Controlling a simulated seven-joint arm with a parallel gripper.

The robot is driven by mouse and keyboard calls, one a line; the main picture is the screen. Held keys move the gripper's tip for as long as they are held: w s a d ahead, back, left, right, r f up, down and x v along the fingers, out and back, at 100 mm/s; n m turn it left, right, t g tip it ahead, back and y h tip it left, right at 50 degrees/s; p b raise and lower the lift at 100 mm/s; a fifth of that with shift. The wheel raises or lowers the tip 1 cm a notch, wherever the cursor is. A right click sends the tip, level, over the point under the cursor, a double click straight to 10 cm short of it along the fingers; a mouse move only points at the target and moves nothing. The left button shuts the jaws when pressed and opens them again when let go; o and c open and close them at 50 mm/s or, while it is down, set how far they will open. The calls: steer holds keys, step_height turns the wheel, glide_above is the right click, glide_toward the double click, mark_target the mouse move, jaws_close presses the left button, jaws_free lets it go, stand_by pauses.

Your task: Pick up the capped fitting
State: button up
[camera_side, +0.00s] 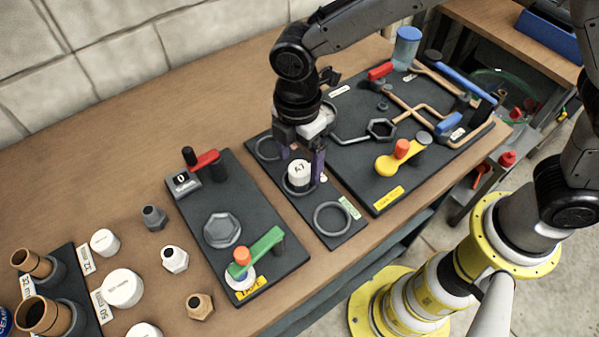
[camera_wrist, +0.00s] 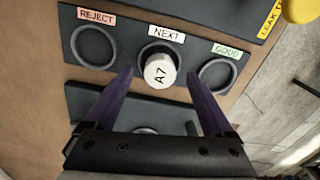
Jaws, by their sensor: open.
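The capped fitting (camera_side: 299,175) has a white cap marked A7 and stands upright in the middle ring of a dark three-ring board (camera_side: 345,236). In the wrist view the fitting (camera_wrist: 160,71) sits in the ring labelled NEXT, between rings labelled REJECT (camera_wrist: 92,47) and GOOD (camera_wrist: 217,75). My gripper (camera_side: 301,168) is open, pointing down over the fitting with a purple finger on each side. In the wrist view my gripper (camera_wrist: 160,76) has its fingertips to the left and right of the cap, with gaps showing. Whether the tips reach below the cap top is unclear.
A dark test board (camera_side: 205,222) with a green lever (camera_side: 262,248) stands to the left. A pipework panel (camera_side: 365,150) with a yellow lever (camera_side: 397,160) stands to the right. Loose fittings and white caps lie at the bench's left. Both outer rings are empty.

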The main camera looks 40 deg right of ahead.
steer(key=shift+f, duration=1.4)
jaws_close()
steer(key=shift+r, duration=0.1)
